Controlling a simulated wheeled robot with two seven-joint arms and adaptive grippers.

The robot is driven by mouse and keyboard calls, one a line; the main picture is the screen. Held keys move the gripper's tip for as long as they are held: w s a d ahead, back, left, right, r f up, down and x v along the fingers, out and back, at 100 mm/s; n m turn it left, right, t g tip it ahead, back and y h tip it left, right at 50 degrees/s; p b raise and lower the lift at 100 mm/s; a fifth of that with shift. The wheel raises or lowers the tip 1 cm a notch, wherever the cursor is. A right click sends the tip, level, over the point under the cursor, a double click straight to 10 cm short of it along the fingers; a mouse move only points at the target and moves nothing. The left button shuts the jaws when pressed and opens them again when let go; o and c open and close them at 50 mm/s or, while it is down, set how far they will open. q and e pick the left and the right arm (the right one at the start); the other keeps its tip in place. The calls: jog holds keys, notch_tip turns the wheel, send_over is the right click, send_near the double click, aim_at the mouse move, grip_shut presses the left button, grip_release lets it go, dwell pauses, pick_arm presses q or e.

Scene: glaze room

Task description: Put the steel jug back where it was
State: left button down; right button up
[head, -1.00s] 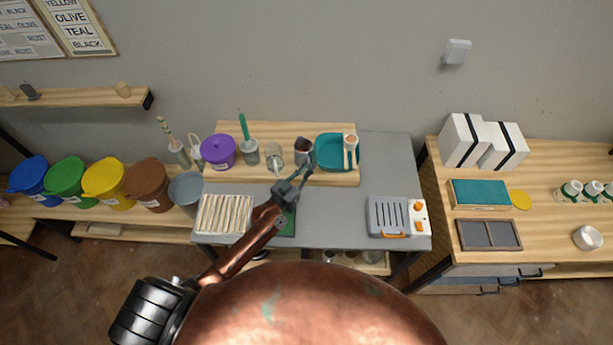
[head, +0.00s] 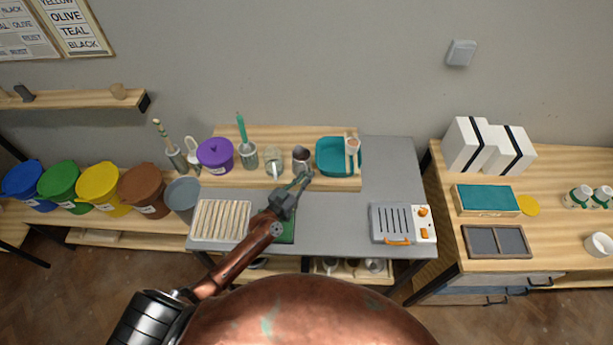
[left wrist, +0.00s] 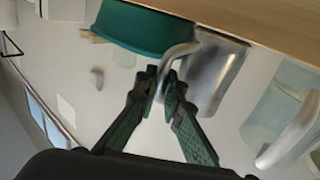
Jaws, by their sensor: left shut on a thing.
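In the left wrist view the left gripper (left wrist: 164,82) is shut on the handle of the steel jug (left wrist: 212,72). That view is turned over, with the board (left wrist: 270,22) at the top and the teal basin (left wrist: 145,28) beside the jug. I cannot tell whether the jug's base touches the board. My right gripper is out of view.
A white cup with tools (head: 352,150) stands by the basin. A grey slotted device (head: 390,224) sits front right.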

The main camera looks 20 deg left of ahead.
pick_arm(q)
jog(key=c, duration=2.5)
grip_release()
jog(key=shift+f, duration=0.2)
jog(key=o, duration=0.5)
jog(key=shift+c, duration=0.2)
jog(key=shift+r, duration=0.1)
jog(key=shift+r, duration=0.1)
jog(key=v, duration=1.2)
jog(key=shift+b, duration=0.35)
jog(key=shift+d+r, duration=0.1)
